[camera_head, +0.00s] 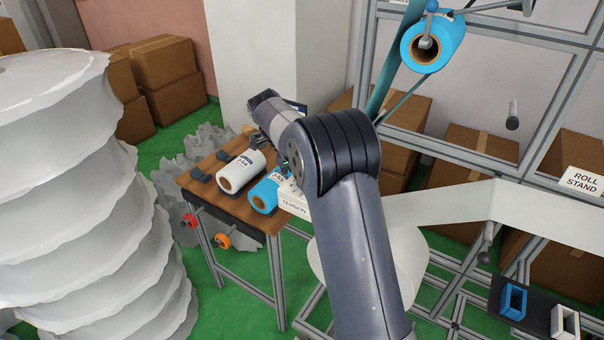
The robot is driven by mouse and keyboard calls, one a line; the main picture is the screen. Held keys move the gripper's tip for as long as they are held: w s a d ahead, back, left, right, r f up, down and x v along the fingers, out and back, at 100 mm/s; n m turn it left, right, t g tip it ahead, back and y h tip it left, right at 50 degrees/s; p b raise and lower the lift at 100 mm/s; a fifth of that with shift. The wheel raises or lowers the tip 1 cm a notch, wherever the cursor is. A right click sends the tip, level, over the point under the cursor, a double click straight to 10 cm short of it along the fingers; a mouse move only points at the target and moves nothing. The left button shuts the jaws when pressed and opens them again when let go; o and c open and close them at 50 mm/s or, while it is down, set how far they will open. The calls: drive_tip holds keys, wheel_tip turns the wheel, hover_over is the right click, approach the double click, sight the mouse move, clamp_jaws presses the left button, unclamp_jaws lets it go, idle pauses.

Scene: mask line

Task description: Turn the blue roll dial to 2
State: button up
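A white box labelled TENSION (292,205) sits at the right front corner of the wooden table, partly behind my arm. The blue roll dial cannot be made out; most of the box's top and right side are hidden by my arm. A blue roll (264,194) lies on the table just left of the box. My gripper (284,166) is over the table near the blue roll and the box, mostly hidden behind my wrist. I cannot tell whether it is open or shut, or whether it touches anything.
A white roll (241,171) lies on the wooden table (202,188) left of the blue roll. Another blue roll (432,42) hangs on the metal frame at upper right. A tall stack of white shapes (75,190) fills the left. Blue and white holders (513,300) sit at lower right.

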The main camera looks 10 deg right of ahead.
idle(0.3)
drive_tip(key=o, duration=1)
drive_tip(key=shift+r, duration=0.1)
drive_tip(key=v, duration=1)
drive_tip(key=shift+a+r, duration=0.2)
drive_tip(key=shift+r, duration=0.1)
drive_tip(key=x, duration=1.1)
drive_tip(key=shift+w+r, duration=0.1)
